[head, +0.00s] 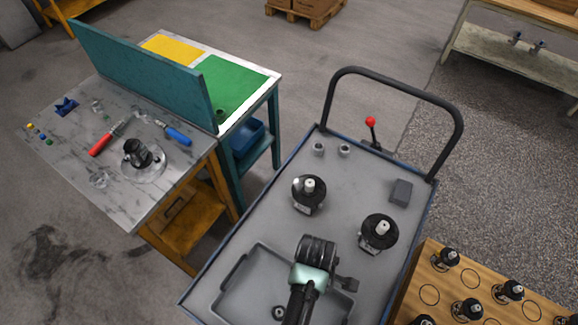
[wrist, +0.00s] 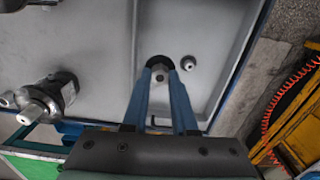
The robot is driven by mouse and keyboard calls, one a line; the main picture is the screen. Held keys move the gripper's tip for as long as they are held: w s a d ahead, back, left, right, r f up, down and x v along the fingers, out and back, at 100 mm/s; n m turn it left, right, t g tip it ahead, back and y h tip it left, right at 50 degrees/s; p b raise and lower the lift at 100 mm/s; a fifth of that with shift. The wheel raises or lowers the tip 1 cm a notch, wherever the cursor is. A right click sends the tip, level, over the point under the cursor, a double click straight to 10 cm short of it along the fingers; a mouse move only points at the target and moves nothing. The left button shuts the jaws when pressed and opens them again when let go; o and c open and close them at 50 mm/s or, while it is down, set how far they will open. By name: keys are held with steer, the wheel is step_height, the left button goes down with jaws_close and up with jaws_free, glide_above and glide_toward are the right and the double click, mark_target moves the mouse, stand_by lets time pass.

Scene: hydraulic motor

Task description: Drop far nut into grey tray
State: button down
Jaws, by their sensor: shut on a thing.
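My gripper (wrist: 161,68) shows in the wrist view with its two blue fingers closed on a small grey nut (wrist: 160,76), partly hidden between them. The held nut is over the grey tray (wrist: 205,20), with a dark round patch behind it; I cannot tell its exact height. Another nut (wrist: 188,63) lies in the tray beside the fingers, apart from them. In the head view the grey tray (head: 232,292) is at the near end of the cart, with a nut (head: 279,312) in it. My arm covers part of the tray there, and my fingertips are hidden.
Two more nuts (head: 318,148) (head: 344,150) stand at the cart's far end. Two black motors (head: 309,194) (head: 379,233) and a dark grey block (head: 401,192) stand on the cart (head: 345,185). A workbench (head: 75,150) is at left, and a wooden pallet with motors (head: 432,277) at right.

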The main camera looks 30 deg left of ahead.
steer(key=s+a+f+n+b, duration=0.1)
steer(key=s+f+n, duration=0.3)
steer(key=n, duration=0.5)
step_height(320, 180, down, 2)
steer(key=shift+s+a+f+b, duration=0.25)
steer(key=shift+s+a+b, duration=0.05)
steer(key=shift+a, duration=0.6)
steer(key=c, duration=0.6)
jaws_free()
step_height(320, 180, up, 13)
steer(key=shift+b, duration=0.55)
